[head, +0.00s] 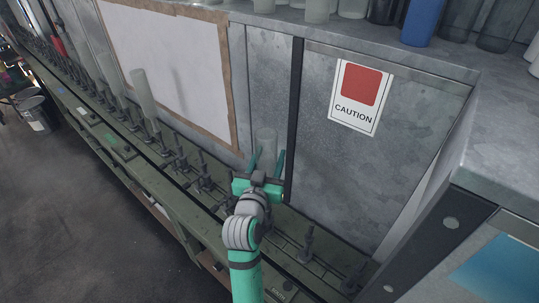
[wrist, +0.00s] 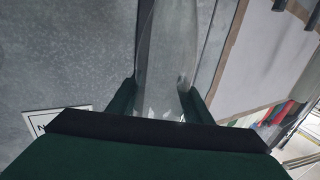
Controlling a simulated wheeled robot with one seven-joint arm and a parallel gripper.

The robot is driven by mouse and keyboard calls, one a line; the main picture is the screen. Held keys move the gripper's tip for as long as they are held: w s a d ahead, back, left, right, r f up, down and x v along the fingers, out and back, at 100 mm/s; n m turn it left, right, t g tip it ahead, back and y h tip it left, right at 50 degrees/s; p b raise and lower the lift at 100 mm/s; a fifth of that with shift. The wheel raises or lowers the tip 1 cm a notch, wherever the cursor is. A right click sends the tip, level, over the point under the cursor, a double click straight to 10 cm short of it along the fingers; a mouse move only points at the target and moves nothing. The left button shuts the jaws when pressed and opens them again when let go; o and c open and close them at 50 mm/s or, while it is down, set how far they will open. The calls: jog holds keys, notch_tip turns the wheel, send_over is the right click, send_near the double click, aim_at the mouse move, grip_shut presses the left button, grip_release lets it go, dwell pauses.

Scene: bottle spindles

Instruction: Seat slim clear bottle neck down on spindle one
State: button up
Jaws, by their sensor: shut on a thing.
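My gripper (head: 267,160) is shut on a slim clear bottle (head: 266,137) and holds it in front of the grey metal panel, above the green rail. In the wrist view the clear bottle (wrist: 167,55) stands between the two dark green fingers (wrist: 160,100). Which end of it is the neck is hard to tell. Bare dark spindles stand along the rail, among them one to the right of my gripper (head: 308,242) and one near the right end (head: 354,275). I cannot read which is spindle one. My arm hides part of the rail.
Several pale bottles (head: 144,92) stand on spindles farther left along the rail. A shelf (head: 360,35) above carries several bottles, including a blue one (head: 423,22). A caution sign (head: 355,98) is on the panel. A metal post (head: 430,240) stands at the right.

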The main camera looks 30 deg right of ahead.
jog(key=shift+f, duration=0.15)
jog(key=shift+s+f, duration=0.1)
jog(key=shift+f, duration=0.35)
jog(key=o, duration=1.5)
jog(key=shift+c, duration=0.2)
jog(key=shift+f, duration=0.1)
jog(key=v, duration=1)
jog(key=shift+s+a, duration=0.25)
jog(key=shift+a, duration=0.05)
